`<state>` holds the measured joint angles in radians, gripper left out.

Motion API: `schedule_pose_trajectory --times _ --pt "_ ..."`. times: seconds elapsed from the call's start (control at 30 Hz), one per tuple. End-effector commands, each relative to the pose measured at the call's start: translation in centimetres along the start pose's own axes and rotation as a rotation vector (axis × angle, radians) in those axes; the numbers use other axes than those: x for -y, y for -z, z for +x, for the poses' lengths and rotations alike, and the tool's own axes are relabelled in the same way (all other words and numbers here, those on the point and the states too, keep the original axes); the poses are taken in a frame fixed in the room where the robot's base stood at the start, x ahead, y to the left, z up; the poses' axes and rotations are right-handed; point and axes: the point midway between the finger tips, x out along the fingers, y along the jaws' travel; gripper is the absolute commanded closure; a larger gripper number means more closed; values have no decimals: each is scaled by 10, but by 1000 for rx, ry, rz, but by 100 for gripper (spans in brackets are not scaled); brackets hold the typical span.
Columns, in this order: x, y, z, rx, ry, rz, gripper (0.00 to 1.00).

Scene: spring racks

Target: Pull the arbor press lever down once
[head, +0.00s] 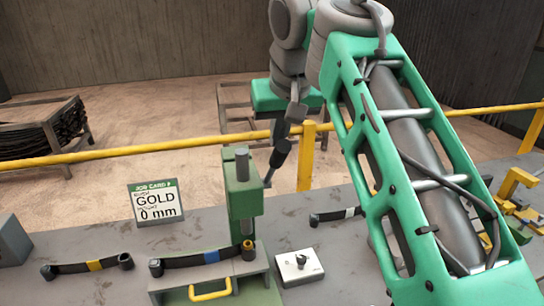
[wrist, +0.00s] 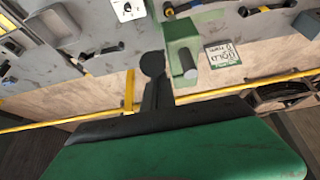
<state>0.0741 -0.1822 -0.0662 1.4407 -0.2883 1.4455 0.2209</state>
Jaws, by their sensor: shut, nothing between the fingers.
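The green arbor press (head: 242,200) stands on the grey bench in the head view, with a grey ram on top. It also shows in the wrist view (wrist: 180,32). A thin rod with a black knob (head: 281,151), apparently its lever, slants up to the right from the press. The knob seems to show as a dark round shape in the wrist view (wrist: 152,63). My gripper (head: 294,113) is shut and empty, its fingers (wrist: 156,92) right at the knob. I cannot tell whether they touch it.
A leaf spring with a blue band (head: 211,257) lies at the press base, above a yellow handle (head: 210,291). A job card (head: 158,202) stands left of the press. A white box with a knob (head: 299,267) sits right. A yellow rail (head: 130,151) runs behind the bench.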

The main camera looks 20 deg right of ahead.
Motion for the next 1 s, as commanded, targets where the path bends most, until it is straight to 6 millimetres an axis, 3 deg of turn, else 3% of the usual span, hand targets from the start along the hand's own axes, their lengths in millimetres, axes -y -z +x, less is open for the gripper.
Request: schedule_pose_trajectory --times 0.6,1.0 --pt "0 -39 13 1 0 0 100" --pt "0 -43 13 1 0 0 100"
